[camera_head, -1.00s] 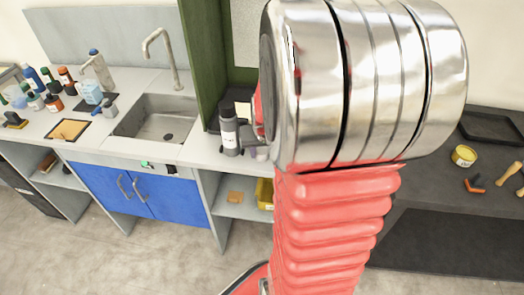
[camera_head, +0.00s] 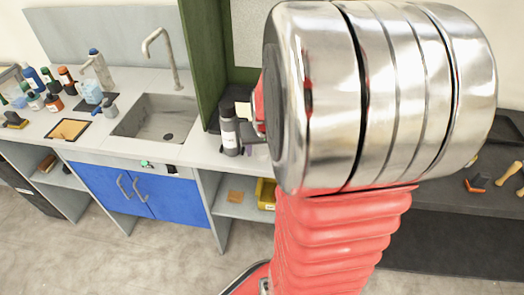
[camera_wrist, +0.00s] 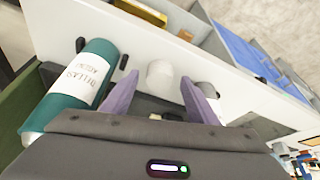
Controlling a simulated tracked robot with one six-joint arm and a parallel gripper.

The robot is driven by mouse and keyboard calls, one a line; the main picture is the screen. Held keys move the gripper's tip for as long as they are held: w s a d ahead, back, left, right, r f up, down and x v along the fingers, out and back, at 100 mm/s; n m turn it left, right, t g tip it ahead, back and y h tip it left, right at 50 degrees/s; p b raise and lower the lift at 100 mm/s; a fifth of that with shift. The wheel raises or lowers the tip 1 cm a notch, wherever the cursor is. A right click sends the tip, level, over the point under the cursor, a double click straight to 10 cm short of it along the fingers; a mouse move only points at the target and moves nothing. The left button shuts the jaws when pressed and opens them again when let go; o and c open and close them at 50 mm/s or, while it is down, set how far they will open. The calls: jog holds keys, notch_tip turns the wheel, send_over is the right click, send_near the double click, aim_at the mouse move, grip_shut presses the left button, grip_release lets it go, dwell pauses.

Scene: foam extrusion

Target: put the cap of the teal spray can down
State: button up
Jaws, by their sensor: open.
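The teal spray can (camera_wrist: 72,88), with a white label, shows at the left in the wrist view, outside my left finger. A small white rounded cylinder (camera_wrist: 160,72), which looks like the cap, rests on the pale counter between and just beyond my fingertips. My gripper (camera_wrist: 159,80) is open, with its two purple fingers apart on either side of the white piece. I cannot tell whether they touch it. In the head view my arm hides the teal can, the white piece and most of the gripper.
A dark bottle with a white label (camera_head: 229,132) stands on the counter left of my arm; a grey and white item (camera_wrist: 210,91) is close outside my right finger. A green upright panel (camera_head: 203,55) borders the spot. The sink (camera_head: 158,118) lies farther left.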

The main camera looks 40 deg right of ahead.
jog(key=v, duration=1)
jog(key=shift+r, duration=0.1)
dwell(0.4)
jog(key=s+a+r+n+y, duration=0.1)
jog(key=s+a+n, duration=0.1)
jog(key=a, duration=0.6)
jog(key=s+a+r+n+t, duration=0.1)
jog(key=s+a+r+n, duration=0.1)
jog(key=a, duration=0.6)
jog(key=s+a+r+n+t+y, duration=0.1)
jog(key=s+a+r+n, duration=0.1)
jog(key=a, duration=0.6)
jog(key=shift+a+n+y, duration=0.25)
jog(key=shift+n+y, duration=0.05)
jog(key=shift+n, duration=0.2)
jog(key=shift+c, duration=0.5)
